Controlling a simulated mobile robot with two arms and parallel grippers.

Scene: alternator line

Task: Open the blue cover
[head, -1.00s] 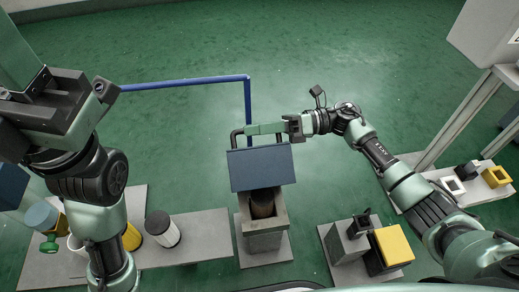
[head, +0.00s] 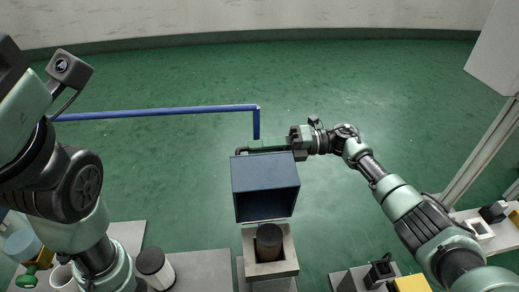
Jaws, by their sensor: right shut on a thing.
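The blue cover (head: 265,190) stands tilted up above a grey box-like housing (head: 285,264), its hollow inside facing me. A dark cylinder (head: 268,240) sits in the housing's opening below it. The cover's dark handle (head: 239,153) shows at its upper edge. My right gripper (head: 278,146) is at that upper edge, shut on the handle; the fingers are partly hidden behind the cover. My left arm is at the left edge, with its fingers outside the picture.
A blue rail (head: 160,112) runs behind on the left. A white and black cylinder (head: 154,268) stands on a grey table (head: 205,270) to the left. Grey and yellow parts (head: 408,283) are at the lower right. The green floor behind the cover is clear.

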